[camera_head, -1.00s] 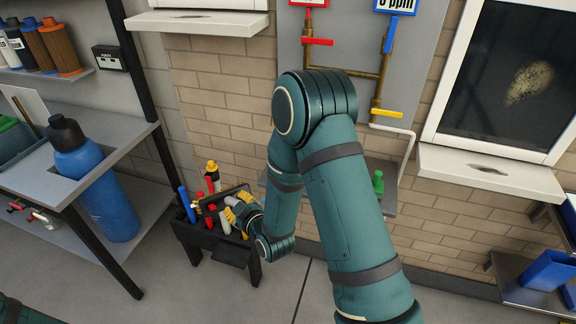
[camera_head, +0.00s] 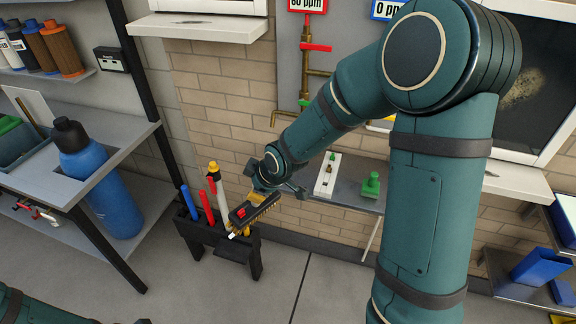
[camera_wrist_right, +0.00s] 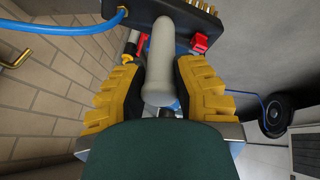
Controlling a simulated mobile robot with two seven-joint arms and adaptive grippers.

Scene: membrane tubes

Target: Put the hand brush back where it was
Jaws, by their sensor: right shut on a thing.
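My right gripper (camera_head: 262,186) is shut on the hand brush. The brush's dark head (camera_head: 258,208) has brass-coloured bristles and hangs over the right side of a black tool holder (camera_head: 213,237). In the right wrist view, the yellow fingers of my right gripper (camera_wrist_right: 160,88) close on both sides of the brush's pale grey handle (camera_wrist_right: 164,50). The dark head (camera_wrist_right: 150,8) lies beyond, at the top of that view. Whether the brush touches the holder cannot be told. Part of my left arm shows at the bottom left, but no clear view of its gripper.
A grey shelf (camera_head: 350,197) with green items is right of the holder. The brick wall is close behind.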

